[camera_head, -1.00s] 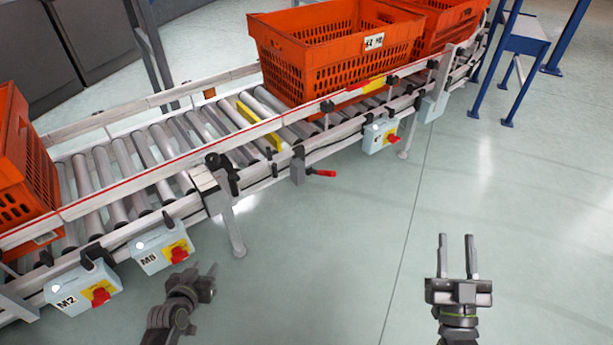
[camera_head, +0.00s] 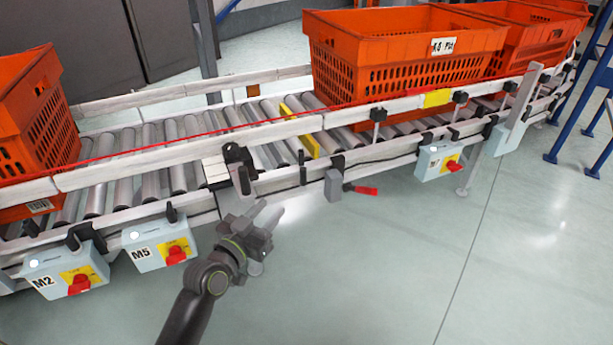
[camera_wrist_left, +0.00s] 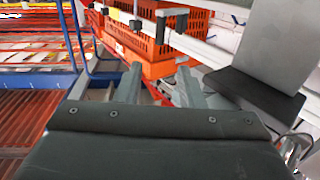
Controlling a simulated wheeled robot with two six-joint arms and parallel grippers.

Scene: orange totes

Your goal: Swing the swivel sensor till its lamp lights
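A black sensor-like part on a bracket (camera_head: 238,163) sits on the near rail of the roller conveyor; I take it to be the swivel sensor, but cannot be sure. I cannot make out a lit lamp on it. My left gripper (camera_head: 268,210) is just below and right of this part, in front of the conveyor's near side, apart from it as far as I can see. In the left wrist view its two fingers (camera_wrist_left: 160,88) stand apart with nothing held between them. My right gripper is out of view.
A grey box with a red handle (camera_head: 350,187) hangs from the near rail, right of my left gripper. Switch boxes M2 (camera_head: 48,283) and M5 (camera_head: 143,259) hang at the left. Orange totes (camera_head: 400,60) stand on the rollers. The floor in front is clear.

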